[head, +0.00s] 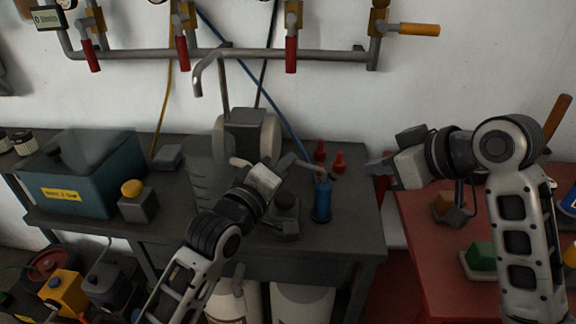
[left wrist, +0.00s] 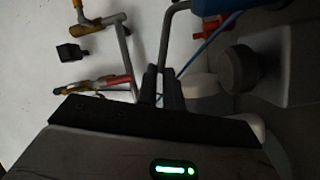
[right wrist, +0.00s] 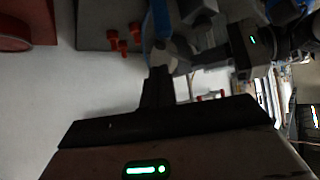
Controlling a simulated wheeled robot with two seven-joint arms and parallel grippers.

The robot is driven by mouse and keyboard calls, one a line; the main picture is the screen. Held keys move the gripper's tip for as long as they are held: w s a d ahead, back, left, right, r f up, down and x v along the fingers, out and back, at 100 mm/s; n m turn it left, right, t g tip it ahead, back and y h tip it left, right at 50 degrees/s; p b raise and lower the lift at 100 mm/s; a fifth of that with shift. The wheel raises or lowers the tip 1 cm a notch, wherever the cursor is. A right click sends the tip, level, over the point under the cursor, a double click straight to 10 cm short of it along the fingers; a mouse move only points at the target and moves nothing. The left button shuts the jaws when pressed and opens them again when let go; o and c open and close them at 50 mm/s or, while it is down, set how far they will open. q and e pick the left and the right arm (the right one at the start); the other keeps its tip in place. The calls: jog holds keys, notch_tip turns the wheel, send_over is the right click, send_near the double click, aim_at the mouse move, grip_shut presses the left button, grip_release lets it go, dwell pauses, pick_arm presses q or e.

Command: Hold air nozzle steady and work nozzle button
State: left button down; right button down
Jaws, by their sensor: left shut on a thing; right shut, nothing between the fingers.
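The air nozzle (head: 321,200) has a blue body, upright near the bench's right end. A small reddish part shows at its top. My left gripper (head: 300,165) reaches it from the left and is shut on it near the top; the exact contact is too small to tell.
Red cones (head: 339,161) stand behind the nozzle on the dark bench (head: 352,235). A grey knobbed block (head: 285,212) is just left of it. A teal box (head: 75,180) and yellow-button box (head: 137,203) are further left. A red table (head: 425,235) stands at right.

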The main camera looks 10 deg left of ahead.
aim_at(333, 175)
jog(key=w+r+m+y, duration=0.2)
jog(key=w+r+m, duration=0.2)
jog(key=m, duration=0.9)
jog(key=shift+w+d+r+t+y, duration=0.2)
jog(key=shift+w+d+t+y, duration=0.15)
jog(key=shift+w, duration=0.6)
jog(key=a+f, duration=0.4)
jog(key=f, duration=0.3)
jog(key=shift+s+a+f, duration=0.2)
jog(key=shift+a+f, duration=0.05)
jog(key=shift+f, duration=0.1)
jog(key=shift+f, duration=0.1)
dwell(0.7)
jog(key=shift+a+f, duration=0.2)
jog(key=shift+f, duration=0.05)
